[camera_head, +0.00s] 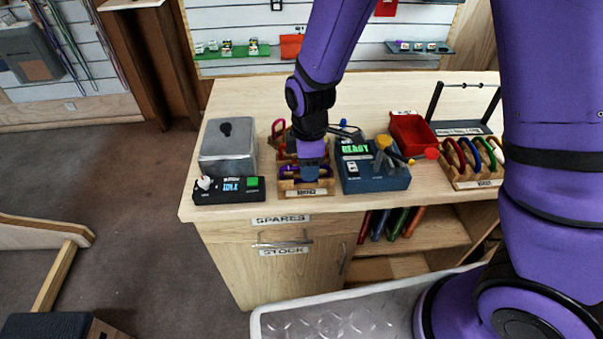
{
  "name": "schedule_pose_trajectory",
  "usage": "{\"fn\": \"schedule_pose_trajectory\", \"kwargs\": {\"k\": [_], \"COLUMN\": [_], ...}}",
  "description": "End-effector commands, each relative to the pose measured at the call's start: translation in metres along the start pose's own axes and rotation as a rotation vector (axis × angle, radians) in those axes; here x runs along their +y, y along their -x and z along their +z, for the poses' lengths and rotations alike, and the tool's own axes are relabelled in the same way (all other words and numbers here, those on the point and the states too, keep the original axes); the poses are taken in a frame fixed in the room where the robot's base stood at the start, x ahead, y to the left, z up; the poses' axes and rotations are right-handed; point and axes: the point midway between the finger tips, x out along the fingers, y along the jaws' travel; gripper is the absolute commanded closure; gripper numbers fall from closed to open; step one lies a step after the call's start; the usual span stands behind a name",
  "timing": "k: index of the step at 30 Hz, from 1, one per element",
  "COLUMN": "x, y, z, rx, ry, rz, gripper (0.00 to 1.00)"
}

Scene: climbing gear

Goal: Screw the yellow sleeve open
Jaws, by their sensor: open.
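My gripper (309,176) points down over the wooden carabiner rack (318,192) in the middle of the counter. It covers much of that rack. Its fingers are small here, and it appears open with nothing held. Red and purple carabiners (289,171) show beside and below it in the rack. I cannot make out a yellow sleeve on them; it may be hidden by my gripper. A yellow round part (384,142) shows on top of the blue device to the right, but I cannot tell that it is a sleeve.
A blue device (376,178) with a green "READY" display stands close right of my gripper. A grey metal box (228,147) and a black unit (229,191) stand left. A red bin (412,132) and a second carabiner rack (472,180) are right. Bare counter (420,92) lies behind.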

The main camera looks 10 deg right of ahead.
Motion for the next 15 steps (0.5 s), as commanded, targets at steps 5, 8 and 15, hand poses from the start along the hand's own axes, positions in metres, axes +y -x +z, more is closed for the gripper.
{"fn": "schedule_pose_trajectory", "kwargs": {"k": [5, 8, 15], "x": [-0.002, -0.0021, -0.0024], "y": [0.0, -0.0008, -0.0071], "z": [-0.0002, -0.0001, 0.0001], "rx": [0.0, 0.0, -0.002], "ry": [0.0, 0.0, 0.0], "rz": [0.0, -0.001, -0.003], "gripper": [0.53, 0.53, 0.53]}}
